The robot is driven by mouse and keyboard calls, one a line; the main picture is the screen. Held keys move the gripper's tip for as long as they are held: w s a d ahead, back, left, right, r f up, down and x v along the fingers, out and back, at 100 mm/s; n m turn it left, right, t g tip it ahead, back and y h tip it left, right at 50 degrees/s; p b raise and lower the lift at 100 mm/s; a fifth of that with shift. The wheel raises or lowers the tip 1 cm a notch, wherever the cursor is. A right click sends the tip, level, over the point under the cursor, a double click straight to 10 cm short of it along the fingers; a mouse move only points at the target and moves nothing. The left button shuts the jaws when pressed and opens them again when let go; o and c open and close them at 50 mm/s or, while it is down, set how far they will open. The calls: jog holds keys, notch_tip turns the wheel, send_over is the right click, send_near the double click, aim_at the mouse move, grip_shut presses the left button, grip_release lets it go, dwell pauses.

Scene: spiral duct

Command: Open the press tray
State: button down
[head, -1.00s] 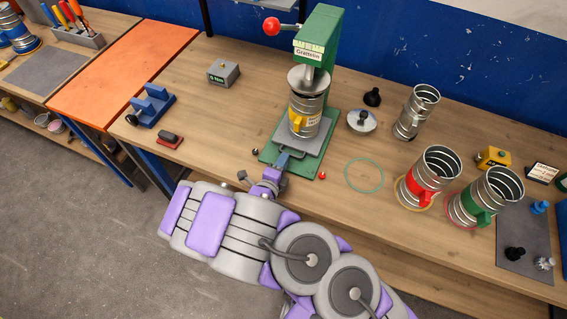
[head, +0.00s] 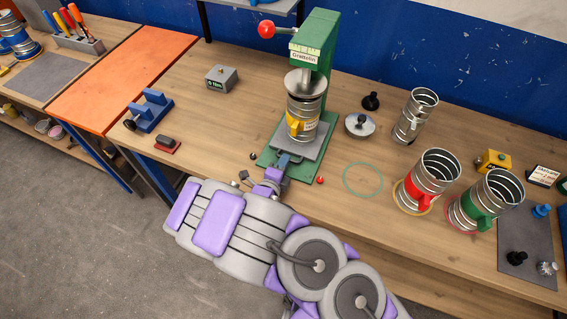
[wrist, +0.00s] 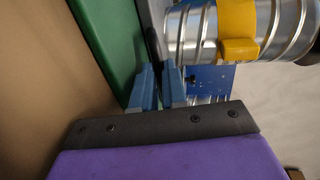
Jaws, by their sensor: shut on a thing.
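The green press (head: 318,45) stands at the back of the wooden bench. Its grey tray (head: 319,146) sits low at the front of the green base, and a ribbed metal duct piece (head: 304,108) with a yellow clip (head: 293,126) stands upright on it under the press disc. My gripper (head: 287,160) is at the front of the tray. In the wrist view its blue fingers (wrist: 158,86) are shut on a thin dark part, apparently the tray handle. The handle is mostly hidden by the fingers. The duct piece also shows in the wrist view (wrist: 188,35).
The press lever has a red knob (head: 266,29). Two duct pieces, with red (head: 417,195) and green (head: 481,217) clips, stand at the right. A blue stand (head: 150,111) and grey block (head: 222,78) are at the left. A green ring (head: 362,180) lies right of the base.

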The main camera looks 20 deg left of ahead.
jog(key=shift+d+f, duration=0.15)
jog(key=shift+d, duration=0.2)
jog(key=f+p+v, duration=0.2)
jog(key=p+v, duration=0.7)
jog(key=v, duration=0.3)
jog(key=shift+s+f, duration=0.35)
jog(key=shift+s, duration=0.3)
jog(key=shift+h, duration=0.3)
jog(key=c, duration=1.5)
grip_release()
jog(key=shift+d, duration=0.1)
jog(key=shift+o, duration=0.3)
jog(key=shift+w+d+r, duration=0.1)
jog(key=shift+d+r, duration=0.1)
jog(key=shift+d, duration=0.1)
jog(key=p+v, duration=1.3)
jog(key=v, duration=0.4)
jog(key=shift+d+r+p, duration=0.15)
jog(key=shift+d+p, duration=0.05)
jog(key=shift+p, duration=0.2)
